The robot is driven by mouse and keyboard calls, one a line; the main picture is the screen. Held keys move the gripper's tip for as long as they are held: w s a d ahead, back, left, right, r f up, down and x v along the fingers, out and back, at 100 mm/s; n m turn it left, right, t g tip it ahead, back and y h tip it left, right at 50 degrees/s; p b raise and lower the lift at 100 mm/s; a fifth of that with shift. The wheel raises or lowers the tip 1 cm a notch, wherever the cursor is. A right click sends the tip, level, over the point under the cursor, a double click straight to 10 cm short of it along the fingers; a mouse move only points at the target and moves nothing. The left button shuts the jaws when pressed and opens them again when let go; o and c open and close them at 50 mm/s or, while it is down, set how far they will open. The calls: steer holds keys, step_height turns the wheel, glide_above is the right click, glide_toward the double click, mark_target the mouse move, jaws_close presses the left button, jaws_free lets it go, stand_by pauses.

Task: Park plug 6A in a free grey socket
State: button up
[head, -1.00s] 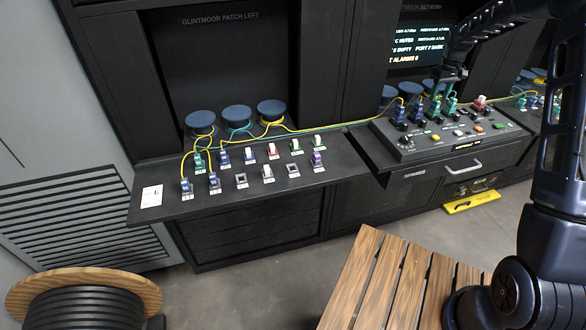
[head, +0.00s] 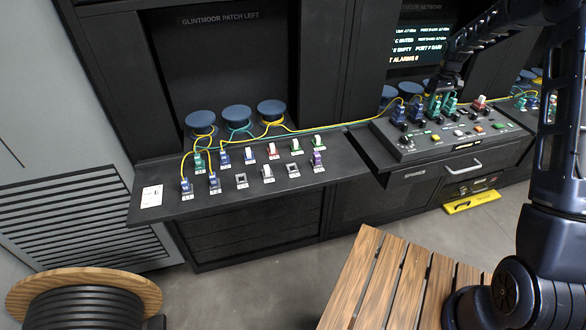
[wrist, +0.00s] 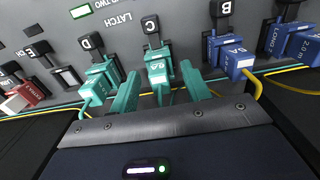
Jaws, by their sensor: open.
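Plug 6A (wrist: 158,72) is teal, with a small label that reads upside down. It sits at the position lettered C on the sloped console and also shows small in the head view (head: 434,104). My gripper (wrist: 160,92) is open, with its two teal fingers on either side of this plug. I cannot tell whether they touch it. In the head view my gripper (head: 438,92) is low over the console, its tips blending with the teal plugs. On the left shelf, an empty grey socket (head: 241,181) and a second one (head: 292,168) show.
A similar teal plug (wrist: 98,82) at D and a blue plug (wrist: 232,58) at B stand close beside my fingers. Yellow cables run past them. The left shelf (head: 335,172) holds several other plugs. A slatted wooden table (head: 385,275) stands in front.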

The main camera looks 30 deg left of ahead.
mark_target(437, 101)
stand_by(0.6)
jaws_close()
steer(key=shift+r, duration=0.2)
steer(key=shift+r, duration=2.8)
steer(key=shift+a, duration=0.1)
